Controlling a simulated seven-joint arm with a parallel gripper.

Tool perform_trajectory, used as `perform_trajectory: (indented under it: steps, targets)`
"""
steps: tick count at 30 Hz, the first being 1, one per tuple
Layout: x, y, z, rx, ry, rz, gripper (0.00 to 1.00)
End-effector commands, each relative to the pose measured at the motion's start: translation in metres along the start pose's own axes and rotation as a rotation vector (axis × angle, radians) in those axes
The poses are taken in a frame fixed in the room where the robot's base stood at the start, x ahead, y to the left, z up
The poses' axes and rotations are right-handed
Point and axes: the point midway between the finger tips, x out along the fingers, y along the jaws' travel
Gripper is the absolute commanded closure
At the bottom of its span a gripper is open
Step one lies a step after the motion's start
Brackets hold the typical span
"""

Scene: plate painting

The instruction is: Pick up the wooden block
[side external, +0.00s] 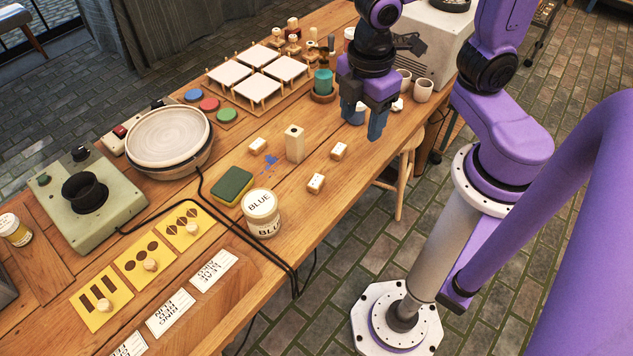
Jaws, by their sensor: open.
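A pale wooden block (295,144) stands upright on the table, with a small dark mark on its top. Three smaller pale wooden pieces lie around it: one to the left (258,147), one to the right (339,151) and one in front (316,183). I cannot tell from this view which piece the task names. My gripper (362,127) points down, open and apart from all of them, to the right of the upright block. Its dark blue fingers have nothing visible between them.
A green sponge (233,185) and a jar marked BLUE (262,210) stand left of the pieces. Blue paint spots (268,162) lie beside the upright block. A rack of white tiles (253,80) and several cups (423,90) are farther back. A black cable (235,230) crosses the table.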

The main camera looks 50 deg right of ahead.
Motion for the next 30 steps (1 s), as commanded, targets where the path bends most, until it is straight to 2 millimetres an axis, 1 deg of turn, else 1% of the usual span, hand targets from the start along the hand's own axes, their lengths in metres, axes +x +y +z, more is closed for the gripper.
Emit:
perform_trajectory:
  steps: [1, 6, 12, 16, 22, 30]
  targets:
    - [0.008, 0.011, -0.009, -0.042, -0.017, 0.002, 0.40]
    - [0.034, 0.042, -0.032, -0.196, -0.056, 0.005, 0.40]
    - [0.060, 0.069, -0.050, -0.349, -0.086, -0.004, 0.40]
    - [0.070, 0.078, -0.055, -0.407, -0.096, -0.011, 0.40]
    - [0.082, 0.081, -0.056, -0.430, -0.100, -0.014, 0.40]
    - [0.118, 0.081, -0.052, -0.428, -0.101, -0.015, 0.40]
